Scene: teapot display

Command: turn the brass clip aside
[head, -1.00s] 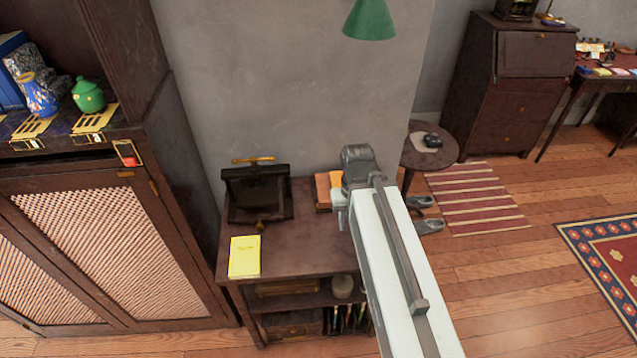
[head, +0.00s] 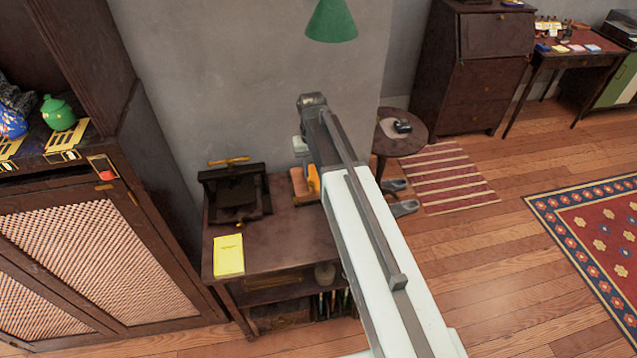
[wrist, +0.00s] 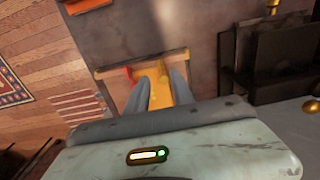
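Small brass fittings (head: 132,198) show on the lattice-fronted cabinet (head: 150,250) at the left in the head view. I cannot tell which of them is the brass clip. A brass-edged frame with a red mark (head: 103,168) sits at the cabinet's top corner. My gripper (wrist: 160,78) has its two grey fingers apart in the wrist view. Orange and yellow things show beyond and between the fingers, and no grip on them is evident. In the head view my gripper is at the arm's end above the small table, well right of the cabinet; its fingertips are hidden there.
The small table (head: 280,257) bears a dark press (head: 236,192) with a brass bar, a yellow booklet (head: 229,256) and an orange thing (head: 313,179). A green lamp shade (head: 332,22) hangs above. A round table (head: 415,140) stands behind.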

